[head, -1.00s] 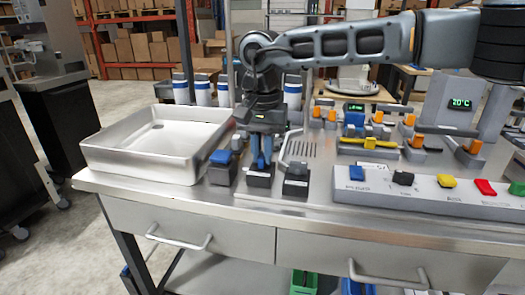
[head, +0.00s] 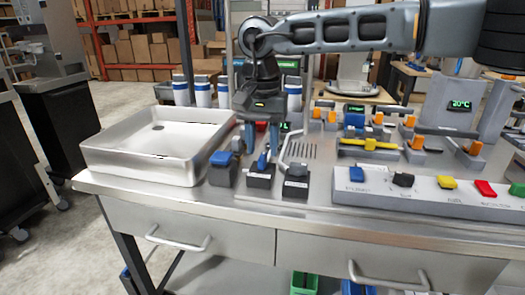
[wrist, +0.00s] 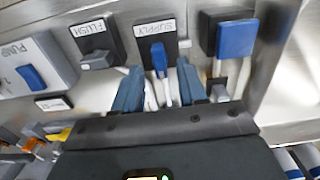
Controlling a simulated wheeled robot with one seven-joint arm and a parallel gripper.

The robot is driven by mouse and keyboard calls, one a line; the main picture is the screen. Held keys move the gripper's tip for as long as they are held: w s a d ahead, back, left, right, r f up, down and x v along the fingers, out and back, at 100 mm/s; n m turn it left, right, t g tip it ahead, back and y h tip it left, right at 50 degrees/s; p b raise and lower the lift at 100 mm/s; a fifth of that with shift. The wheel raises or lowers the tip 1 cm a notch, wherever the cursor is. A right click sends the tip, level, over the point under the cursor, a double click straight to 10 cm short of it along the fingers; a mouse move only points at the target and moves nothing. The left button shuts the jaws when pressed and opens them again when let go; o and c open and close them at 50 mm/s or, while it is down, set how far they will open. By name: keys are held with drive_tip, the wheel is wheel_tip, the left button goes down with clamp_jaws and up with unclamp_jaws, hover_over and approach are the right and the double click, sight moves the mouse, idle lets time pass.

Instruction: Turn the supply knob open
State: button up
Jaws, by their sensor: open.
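The supply knob (head: 262,160) is a blue handle on a small black box, in the middle of three boxes on the steel bench. In the wrist view the same knob (wrist: 158,59) lies below the SUPPLY label, its handle pointing toward my gripper with a slight slant. My gripper (head: 262,137) points down above the knob with its fingers apart. In the wrist view the two blue-grey fingers of my gripper (wrist: 160,85) are spread either side of the handle's line, with nothing held between them. The fingertips look clear of the knob.
A blue lever block (head: 222,158) stands left of the supply box, and the flush box (head: 296,180) stands close on its right. A steel basin (head: 155,145) is farther left. A panel of coloured buttons (head: 430,199) fills the right front.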

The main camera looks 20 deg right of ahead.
sight(262, 156)
wheel_tip(262, 156, up, 5)
drive_tip(key=shift+r, duration=0.15)
drive_tip(key=shift+a, duration=0.1)
idle(0.3)
